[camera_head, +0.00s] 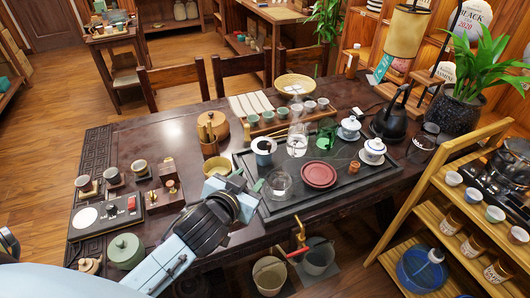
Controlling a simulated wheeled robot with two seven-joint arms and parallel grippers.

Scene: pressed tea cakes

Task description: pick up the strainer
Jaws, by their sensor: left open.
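My left gripper (248,180) reaches in from the lower left over the front of the dark table (165,150). Its jaws are open, near the left end of the black tea tray (345,190). A yellow, round-rimmed piece (217,164) stands just behind the gripper, partly hidden by it; it may be the strainer, but I cannot tell for sure. A white-and-dark cup (263,147) stands on the tray beyond the fingertips. A clear glass vessel (279,183) is right of the fingertips. My right gripper is not in view.
A dark red dish (319,175), a green glass vessel (326,134), a glass bottle (297,140) and lidded white bowls (372,151) crowd the tray. A wooden shelf (445,185) stands at the right. Buckets (318,257) are below the front edge. The table's back left is clear.

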